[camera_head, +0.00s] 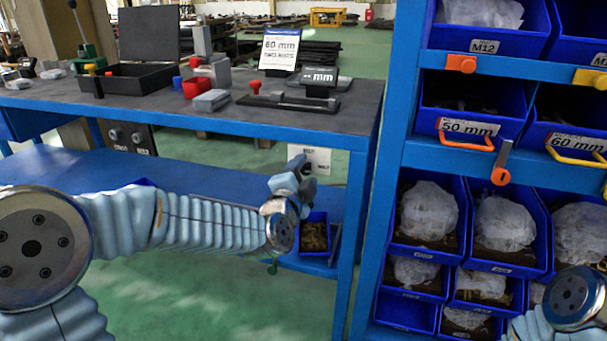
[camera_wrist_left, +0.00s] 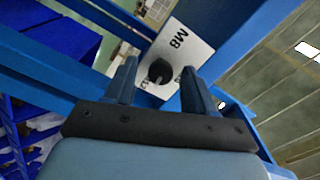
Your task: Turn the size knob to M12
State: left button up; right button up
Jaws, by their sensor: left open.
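The size knob (camera_wrist_left: 160,71) is a round black knob on a white plate (camera_wrist_left: 182,50) printed M8 in the left wrist view. Other lettering beside the knob is partly hidden by a finger, and I cannot read the knob's setting. My left gripper (camera_wrist_left: 159,67) is open, with one finger on each side of the knob in that view. Gaps show on both sides, so it is not gripping the knob. In the head view the plate (camera_head: 318,157) hangs below the bench top, with my left gripper (camera_head: 300,165) in front of it. My right gripper is out of frame.
The blue bench (camera_head: 250,128) carries a gauge, a black case and small red and grey parts. A blue rack (camera_head: 385,170) with several bins stands close on the right. A small bin (camera_head: 313,252) sits on the lower shelf below the gripper.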

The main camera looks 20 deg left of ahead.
pick_arm(q)
jog(key=s+b, duration=0.3)
jog(key=s, duration=1.1)
jog(key=shift+a+b, duration=0.25)
jog(key=shift+b, duration=0.05)
jog(key=shift+w, duration=0.1)
jog(key=w+d+f+n+g+h, duration=0.1)
jog(key=w+d+f+n+g, duration=0.2)
jog(key=f, duration=1)
jog(key=f+n+g+h, duration=0.1)
jog(key=f+n+g, duration=0.25)
jog(key=f, duration=0.85)
jog(key=s+d+f+n+g, duration=0.1)
jog(key=s+f+n+g, duration=0.2)
jog(key=s+f, duration=0.2)
jog(key=s+d+f+n+g+h, duration=0.1)
jog(key=s+f+n+g, duration=0.2)
jog(key=f, duration=0.9)
jog(key=s+d+f+n+g, duration=0.1)
jog(key=s+f+n+g, duration=0.2)
jog(key=s+f, duration=0.6)
jog(key=shift+g+h, duration=0.3)
jog(key=shift+g, duration=0.55)
